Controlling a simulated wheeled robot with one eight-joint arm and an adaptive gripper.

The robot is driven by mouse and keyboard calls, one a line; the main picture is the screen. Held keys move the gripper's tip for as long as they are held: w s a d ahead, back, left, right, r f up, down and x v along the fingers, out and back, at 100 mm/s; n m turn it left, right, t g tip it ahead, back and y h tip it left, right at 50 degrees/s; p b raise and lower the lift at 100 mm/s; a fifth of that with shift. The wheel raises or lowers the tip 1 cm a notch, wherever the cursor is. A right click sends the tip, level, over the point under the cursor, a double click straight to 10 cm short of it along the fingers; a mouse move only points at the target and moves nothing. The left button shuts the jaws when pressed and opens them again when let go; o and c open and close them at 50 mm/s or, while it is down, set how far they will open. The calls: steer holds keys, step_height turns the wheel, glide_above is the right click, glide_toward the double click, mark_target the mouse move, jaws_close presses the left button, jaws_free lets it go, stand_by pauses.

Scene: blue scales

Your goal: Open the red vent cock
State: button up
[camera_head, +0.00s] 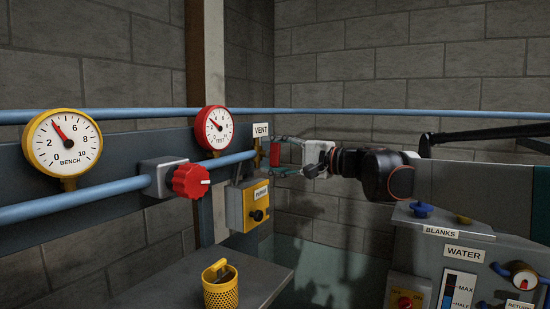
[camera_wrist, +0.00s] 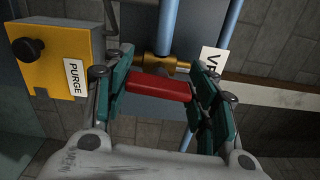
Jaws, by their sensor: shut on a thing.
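The red vent cock handle (camera_wrist: 158,88) lies between the two teal finger pads of my gripper (camera_wrist: 165,92), one pad at each end. In the wrist view the handle runs roughly crosswise to the blue pipe behind it. Its brass body (camera_wrist: 165,63) shows just beyond the handle. In the head view the red handle (camera_head: 274,154) stands beside the brass fitting (camera_head: 258,153), under the VENT label (camera_head: 261,129). My gripper (camera_head: 278,154) reaches it from the right and is shut on it. The finger pads partly hide the handle ends.
The yellow PURGE box (camera_head: 246,207) with a black knob is just below the cock; it is close to my fingers in the wrist view (camera_wrist: 50,45). The red TEST gauge (camera_head: 214,129) and red knob (camera_head: 191,181) are to the left. The BLANKS panel (camera_head: 440,219) stands at lower right.

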steer(key=shift+n, duration=0.7)
steer(key=o, duration=1.1)
steer(key=shift+c, duration=0.2)
steer(key=v, duration=1.2)
